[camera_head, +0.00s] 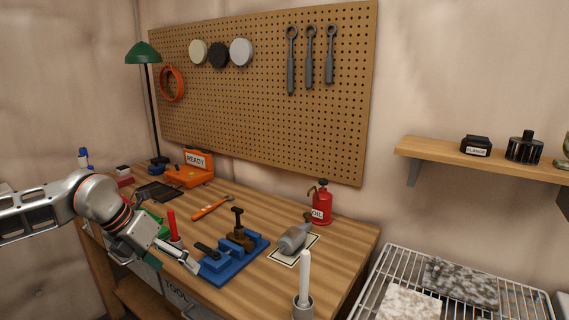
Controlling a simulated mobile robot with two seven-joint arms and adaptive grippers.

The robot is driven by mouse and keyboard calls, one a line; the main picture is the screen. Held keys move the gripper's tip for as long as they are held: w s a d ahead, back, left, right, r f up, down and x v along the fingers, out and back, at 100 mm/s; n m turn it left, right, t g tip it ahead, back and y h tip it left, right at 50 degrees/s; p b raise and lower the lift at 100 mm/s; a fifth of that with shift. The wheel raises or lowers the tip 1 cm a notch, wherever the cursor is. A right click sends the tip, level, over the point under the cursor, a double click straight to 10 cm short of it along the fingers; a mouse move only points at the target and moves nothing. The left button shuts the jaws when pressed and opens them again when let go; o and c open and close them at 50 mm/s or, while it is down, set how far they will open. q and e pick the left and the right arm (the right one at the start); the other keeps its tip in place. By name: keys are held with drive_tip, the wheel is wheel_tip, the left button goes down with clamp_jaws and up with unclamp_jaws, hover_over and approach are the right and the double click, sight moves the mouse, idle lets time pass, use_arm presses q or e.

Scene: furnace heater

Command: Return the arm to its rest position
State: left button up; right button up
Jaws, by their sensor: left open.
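My left arm comes in from the left edge over the front left of the wooden workbench. My left gripper (180,262) is low near the bench's front edge, just left of a blue fixture (240,256). Its jaws are open, and I see nothing held between them. Whether a fingertip touches the blue fixture I cannot tell. My right gripper is not in view.
A red stick in a holder (173,227) stands close behind my left gripper. A grey part (295,238), a red oil can (321,205) and an orange READY box (197,168) are on the bench. A white candle-like rod (304,275) stands in front. A wire rack (520,297) is right.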

use_arm(q)
drive_tip(key=s+d+f+n+h, duration=0.3)
drive_tip(key=s+d+f+h, duration=0.1)
drive_tip(key=d, duration=0.2)
drive_tip(key=s+d+f+n+h, duration=0.25)
drive_tip(key=s+d+h, duration=0.2)
drive_tip(key=d, duration=0.25)
drive_tip(key=s+a+f+n+t+y, duration=0.2)
drive_tip(key=a+f+n+t, duration=0.2)
drive_tip(key=a+f+n, duration=0.3)
drive_tip(key=s+a+f+n+t+y, duration=0.2)
drive_tip(key=a+f+n+t+y, duration=0.1)
drive_tip(key=a+f+n+t, duration=0.3)
drive_tip(key=s+a+f+n+g+y, duration=0.4)
drive_tip(key=s+a+f+n+y, duration=0.3)
drive_tip(key=s+a+f, duration=0.7)
drive_tip(key=d+n+t+h, duration=0.1)
drive_tip(key=d+n, duration=0.8)
drive_tip(key=d, duration=1.1)
drive_tip(key=shift+n+t+h, duration=0.3)
drive_tip(key=shift+n+h, duration=0.05)
